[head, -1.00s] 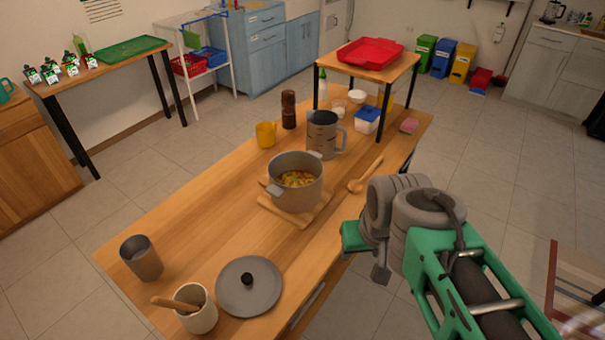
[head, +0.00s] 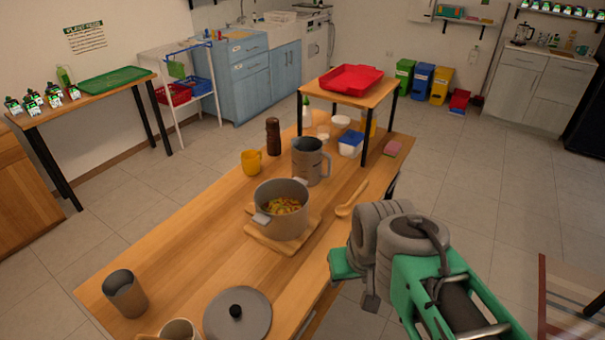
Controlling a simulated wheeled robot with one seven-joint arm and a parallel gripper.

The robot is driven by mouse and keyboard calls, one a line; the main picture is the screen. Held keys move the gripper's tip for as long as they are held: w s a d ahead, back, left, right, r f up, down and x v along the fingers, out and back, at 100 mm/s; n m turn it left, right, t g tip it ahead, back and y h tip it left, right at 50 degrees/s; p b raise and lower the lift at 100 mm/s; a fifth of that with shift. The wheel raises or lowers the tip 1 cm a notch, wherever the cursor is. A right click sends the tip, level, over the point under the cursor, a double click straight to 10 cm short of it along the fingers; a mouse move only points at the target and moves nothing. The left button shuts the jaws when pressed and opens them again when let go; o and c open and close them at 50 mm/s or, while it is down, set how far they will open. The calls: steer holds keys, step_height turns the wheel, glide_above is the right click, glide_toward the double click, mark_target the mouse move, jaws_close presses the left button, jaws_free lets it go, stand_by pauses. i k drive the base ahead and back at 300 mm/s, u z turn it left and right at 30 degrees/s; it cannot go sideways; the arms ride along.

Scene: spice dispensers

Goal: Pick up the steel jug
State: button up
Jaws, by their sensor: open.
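The steel jug (head: 307,162) is a tall grey metal vessel with a handle on its right side. It stands upright on the wooden table (head: 190,235), behind the soup pot and in front of the small raised shelf. My gripper (head: 352,278) is at the right side of the table, near its edge, well apart from the jug and nearer to me. It is open; its fingers are partly hidden by my wrist and I see nothing held in it.
A pot of soup (head: 281,209) on a wooden board stands before the jug. A wooden spoon (head: 351,200) lies right of the pot. A brown pepper mill (head: 273,137) and yellow mug (head: 251,162) are left of the jug. A raised shelf (head: 318,90) with a red tray stands behind.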

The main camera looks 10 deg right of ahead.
mark_target(308, 153)
steer(key=z, duration=1.45)
steer(key=i, duration=2.35)
steer(key=u, duration=4.65)
steer(key=i, duration=0.5)
steer(key=z, duration=0.05)
